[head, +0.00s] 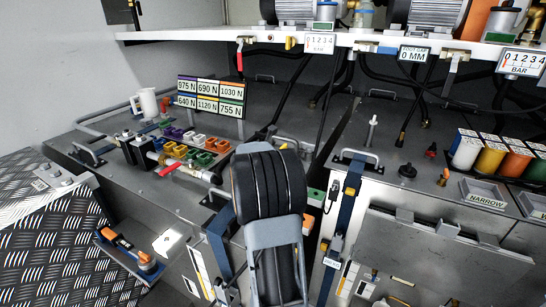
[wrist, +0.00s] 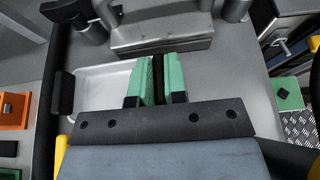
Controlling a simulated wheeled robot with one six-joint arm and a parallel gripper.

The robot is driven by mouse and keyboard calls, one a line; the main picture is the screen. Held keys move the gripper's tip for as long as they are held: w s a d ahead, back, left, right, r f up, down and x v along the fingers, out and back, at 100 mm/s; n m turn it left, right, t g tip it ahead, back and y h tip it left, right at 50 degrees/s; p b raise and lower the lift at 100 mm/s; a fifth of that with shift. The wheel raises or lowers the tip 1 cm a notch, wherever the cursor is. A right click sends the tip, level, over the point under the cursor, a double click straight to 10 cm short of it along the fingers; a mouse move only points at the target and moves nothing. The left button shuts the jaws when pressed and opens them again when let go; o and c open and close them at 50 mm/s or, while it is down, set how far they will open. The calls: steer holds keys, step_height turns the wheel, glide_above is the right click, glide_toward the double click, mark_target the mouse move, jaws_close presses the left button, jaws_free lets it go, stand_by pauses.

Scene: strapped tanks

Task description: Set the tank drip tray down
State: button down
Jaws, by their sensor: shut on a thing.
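My gripper (wrist: 158,82) shows in the wrist view, its two green pads closed on a thin dark upright piece. A pale, shallow tray (wrist: 100,84) with a rounded rim lies just left of and behind the pads, and I take it for the drip tray. The dark piece in the jaws looks like its grip, but the join is hidden by the fingers. Whether the tray touches the surface below cannot be told. In the head view my own dark arm covers the gripper and the tray.
A grey metal block (wrist: 160,38) stands close beyond the fingertips. In the head view, strapped gear with a blue band (head: 345,215) stands right of my arm. Colored blocks (head: 190,150) and a force sign (head: 210,95) are to the left, colored cups (head: 490,158) to the right.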

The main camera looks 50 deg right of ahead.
steer(key=shift+f, duration=0.15)
steer(key=c, duration=1.2)
jaws_free()
steer(key=shift+o, duration=0.2)
